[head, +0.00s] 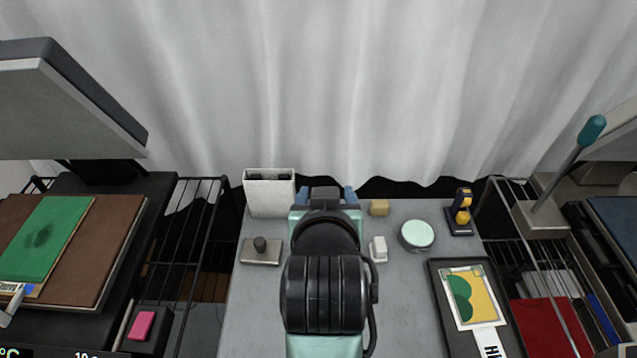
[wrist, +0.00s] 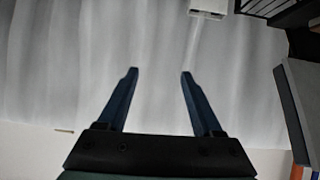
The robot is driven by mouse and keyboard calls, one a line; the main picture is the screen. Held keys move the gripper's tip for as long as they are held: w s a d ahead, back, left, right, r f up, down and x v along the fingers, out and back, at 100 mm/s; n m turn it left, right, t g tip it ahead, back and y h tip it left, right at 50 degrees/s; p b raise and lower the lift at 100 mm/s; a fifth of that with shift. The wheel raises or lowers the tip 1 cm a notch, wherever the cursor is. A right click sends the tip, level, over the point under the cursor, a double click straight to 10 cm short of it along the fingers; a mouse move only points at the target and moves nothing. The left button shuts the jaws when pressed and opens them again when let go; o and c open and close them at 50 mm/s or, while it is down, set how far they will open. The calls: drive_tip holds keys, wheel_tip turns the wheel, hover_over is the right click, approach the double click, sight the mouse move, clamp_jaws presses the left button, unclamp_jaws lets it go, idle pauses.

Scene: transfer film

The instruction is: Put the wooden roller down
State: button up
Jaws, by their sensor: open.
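My gripper (head: 323,194) is at the far end of my arm, over the back of the grey table. In the wrist view my gripper (wrist: 159,73) is open, with two blue fingers apart and nothing between them; it faces the pale curtain. I see no thing that is clearly a wooden roller; my arm hides the middle of the table. A small tan block (head: 379,207) lies right of my gripper, apart from it. Its shape is too small to tell well.
A white box (head: 269,197) with slots stands left of my gripper. A grey plate with a dark knob (head: 260,251), a white block (head: 378,249), a mint round tin (head: 416,235), a blue and yellow tool (head: 461,213) and a black tray (head: 443,325) occupy the grey table (head: 250,310).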

wheel_tip(320, 180, up, 19)
drive_tip(key=t, duration=0.7)
drive_tip(key=s+r+t, duration=0.4)
drive_tip(key=s+r, duration=0.1)
drive_tip(key=r, duration=0.6)
drive_tip(key=s+a+r+t, duration=0.1)
drive_tip(key=s+r+t, duration=0.3)
drive_tip(key=r, duration=0.7)
drive_tip(key=shift+s, duration=1.1)
drive_tip(key=shift+a+f, duration=0.1)
drive_tip(key=shift+o, duration=0.4)
